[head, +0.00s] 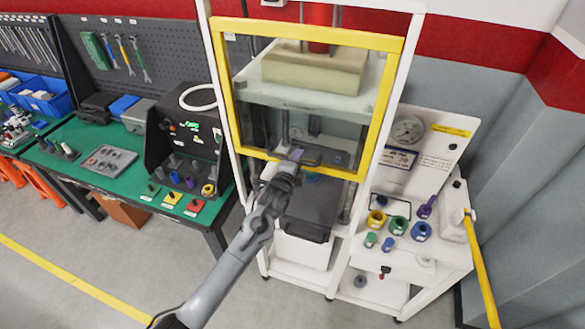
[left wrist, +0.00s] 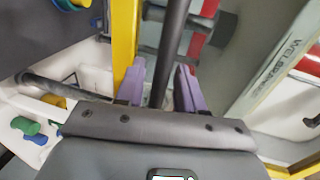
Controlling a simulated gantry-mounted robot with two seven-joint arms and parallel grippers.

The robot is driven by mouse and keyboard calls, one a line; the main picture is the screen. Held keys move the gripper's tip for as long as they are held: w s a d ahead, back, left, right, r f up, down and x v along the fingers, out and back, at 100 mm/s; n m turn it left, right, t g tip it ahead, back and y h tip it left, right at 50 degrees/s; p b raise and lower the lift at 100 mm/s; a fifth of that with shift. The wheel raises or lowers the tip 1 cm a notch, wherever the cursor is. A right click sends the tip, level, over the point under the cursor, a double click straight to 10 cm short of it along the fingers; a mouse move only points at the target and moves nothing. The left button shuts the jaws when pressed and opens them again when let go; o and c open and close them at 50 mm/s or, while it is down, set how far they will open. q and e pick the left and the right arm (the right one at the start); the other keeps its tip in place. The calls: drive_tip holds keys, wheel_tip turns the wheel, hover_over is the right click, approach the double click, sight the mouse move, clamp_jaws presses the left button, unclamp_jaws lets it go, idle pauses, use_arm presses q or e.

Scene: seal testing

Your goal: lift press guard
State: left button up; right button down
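The press guard (head: 385,97) is a clear pane in a yellow frame on the front of the white press, standing lowered over the press opening. A dark bar handle (head: 325,155) runs along its lower edge. My left gripper (head: 297,155) is at this lower edge, at the handle's left part. In the left wrist view the dark bar (left wrist: 172,45) passes between the two purple fingers of my left gripper (left wrist: 160,85). The fingers stand apart, with narrow gaps beside the bar. The yellow frame (left wrist: 124,40) shows beside the left finger. My right gripper is not in view.
A green workbench (head: 75,150) with tools and a black panel stands left. A white side table (head: 440,225) with a gauge and coloured rings is right of the press. A yellow bar (head: 482,270) sticks out at far right. The floor in front is clear.

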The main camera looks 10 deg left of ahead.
use_arm(q)
drive_tip(key=b+v, duration=0.2)
drive_tip(key=v, duration=0.8)
drive_tip(key=shift+s, duration=0.35)
drive_tip(key=s+a+f+n+g+p, duration=0.25)
drive_tip(key=s+f+g+p, duration=0.2)
drive_tip(key=s+f, duration=1.35)
drive_tip(key=s+a+r+n+g, duration=0.2)
drive_tip(key=s+n, duration=0.3)
drive_tip(key=s, duration=0.2)
drive_tip(key=s+a+r+n+g+y, duration=0.1)
drive_tip(key=s+a+r+n+g, duration=0.1)
drive_tip(key=s+n, duration=0.3)
drive_tip(key=s+a+r+n+g+p, duration=0.1)
drive_tip(key=s+a+r+n+g, duration=0.1)
drive_tip(key=s+n, duration=0.3)
drive_tip(key=s+g, duration=0.1)
drive_tip(key=s, duration=0.3)
drive_tip(key=shift+s+y, duration=0.25)
drive_tip(key=shift+y, duration=0.15)
drive_tip(key=shift+r, duration=0.1)
